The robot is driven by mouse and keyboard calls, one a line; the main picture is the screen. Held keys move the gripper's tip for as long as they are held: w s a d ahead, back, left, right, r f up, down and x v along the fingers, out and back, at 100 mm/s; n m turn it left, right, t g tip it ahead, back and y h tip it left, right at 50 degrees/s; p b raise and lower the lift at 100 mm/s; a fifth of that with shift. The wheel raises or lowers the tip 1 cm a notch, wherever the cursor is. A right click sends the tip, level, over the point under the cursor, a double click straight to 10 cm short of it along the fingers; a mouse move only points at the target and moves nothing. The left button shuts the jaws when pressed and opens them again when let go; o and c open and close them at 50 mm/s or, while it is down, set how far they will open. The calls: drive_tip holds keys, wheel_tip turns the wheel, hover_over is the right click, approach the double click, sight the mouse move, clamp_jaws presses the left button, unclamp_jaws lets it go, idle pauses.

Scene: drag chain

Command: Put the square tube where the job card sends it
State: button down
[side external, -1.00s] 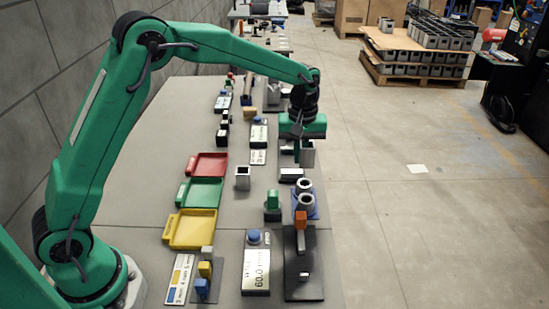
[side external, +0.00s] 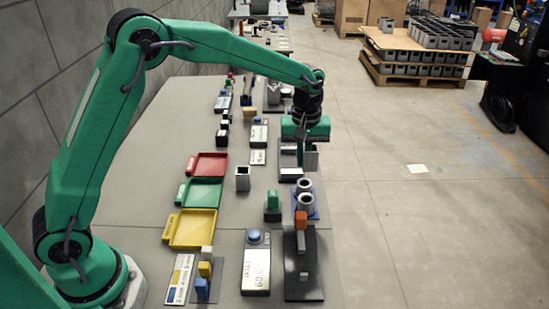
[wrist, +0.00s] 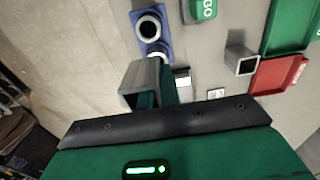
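A grey square tube (side external: 311,156) hangs upright below my gripper (side external: 306,150), beside its green finger and above the table's right part. In the wrist view the tube (wrist: 132,88) shows its open end, with a green finger against it; my gripper appears closed on its wall. The other finger is hidden. A second grey square tube (side external: 243,180) stands on the table; it also shows in the wrist view (wrist: 241,62). A white card with coloured marks (side external: 180,279) lies at the front left; its text is too small to read.
Red (side external: 207,165), green (side external: 200,193) and yellow (side external: 190,229) trays line the left. A blue holder with round tubes (side external: 305,199), a green GO block (side external: 272,207), a display box (side external: 256,268) and a dark stand with an orange block (side external: 301,219) are nearer.

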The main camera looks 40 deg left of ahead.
drive_tip(key=s+d+f, duration=0.2)
drive_tip(key=s+d, duration=1.4)
drive_tip(key=s, duration=0.3)
drive_tip(key=shift+s+f, duration=0.15)
drive_tip(key=shift+s, duration=0.05)
drive_tip(key=shift+f, duration=0.15)
drive_tip(key=shift+f, duration=2.45)
drive_tip(key=shift+f, duration=0.85)
drive_tip(key=c, duration=1.5)
unclamp_jaws()
drive_tip(key=shift+c, duration=0.2)
drive_tip(key=shift+a, duration=0.1)
